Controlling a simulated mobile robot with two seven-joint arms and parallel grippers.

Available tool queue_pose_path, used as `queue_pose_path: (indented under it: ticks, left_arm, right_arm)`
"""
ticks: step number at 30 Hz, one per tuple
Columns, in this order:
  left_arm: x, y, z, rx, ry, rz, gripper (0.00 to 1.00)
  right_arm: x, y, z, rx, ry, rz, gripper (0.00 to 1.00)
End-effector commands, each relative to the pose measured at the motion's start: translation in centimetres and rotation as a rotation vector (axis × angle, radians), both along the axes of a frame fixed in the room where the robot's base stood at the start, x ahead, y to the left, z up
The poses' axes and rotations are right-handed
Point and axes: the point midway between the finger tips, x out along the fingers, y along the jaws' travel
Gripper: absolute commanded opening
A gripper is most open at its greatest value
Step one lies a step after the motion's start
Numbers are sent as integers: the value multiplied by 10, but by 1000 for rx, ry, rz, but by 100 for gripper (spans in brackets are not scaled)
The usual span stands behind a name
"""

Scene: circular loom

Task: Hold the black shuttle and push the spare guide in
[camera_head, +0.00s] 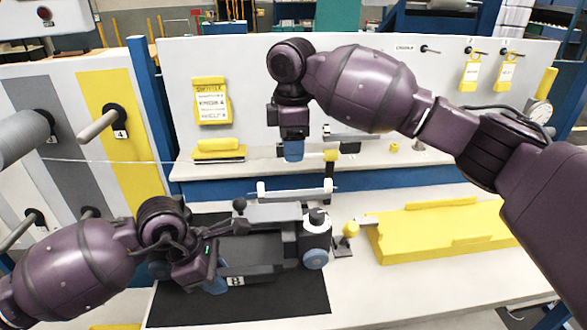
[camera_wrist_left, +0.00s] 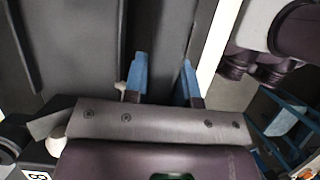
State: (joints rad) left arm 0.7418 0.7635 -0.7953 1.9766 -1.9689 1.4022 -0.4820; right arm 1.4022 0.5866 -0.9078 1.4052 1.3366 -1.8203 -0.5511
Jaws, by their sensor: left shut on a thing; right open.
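The black shuttle (camera_head: 262,246) lies on a dark mat (camera_head: 240,314) on the workbench, with blue wheels and a dark post at its right end. My left gripper (camera_head: 214,284) is at the shuttle's left part, low over the mat. In the left wrist view its two blue fingertips (camera_wrist_left: 164,82) are shut on a dark grey part of the shuttle (camera_wrist_left: 160,40). My right gripper (camera_head: 293,150) points down above the back shelf, open and apart from the shuttle. I cannot tell for sure which part is the spare guide; a white bar (camera_head: 296,193) lies across behind the shuttle.
A small stand with a yellow knob (camera_head: 350,230) is right of the shuttle. A yellow tray (camera_head: 440,235) fills the bench's right. A yellow block (camera_head: 218,148) sits on the shelf. A thin thread runs in from the left. Pegs (camera_head: 98,124) stick out from the left panel.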

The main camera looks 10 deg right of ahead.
Motion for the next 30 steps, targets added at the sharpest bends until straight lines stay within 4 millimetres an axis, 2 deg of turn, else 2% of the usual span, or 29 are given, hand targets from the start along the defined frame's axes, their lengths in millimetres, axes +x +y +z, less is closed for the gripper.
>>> queue_pose_path:
  ticks: [2,3,8,9,20,23,30]
  left_arm:
    - [0,0,-1,1,2,-1,0]
    - [0,0,-1,1,2,-1,28]
    - [0,0,-1,1,1,0,53]
    - [0,0,-1,1,1,0,55]
    - [0,2,6,0,-1,0,55]
    - [1,7,16,1,-4,1,55]
    - [1,25,58,2,-4,1,55]
  right_arm:
    - [0,0,0,0,0,0,52]
    - [0,0,0,0,0,0,52]
    - [0,0,0,0,0,0,52]
    - [0,0,0,0,0,0,52]
    - [0,0,0,0,0,0,52]
    - [0,0,0,0,0,0,52]
    - [0,0,0,0,0,0,52]
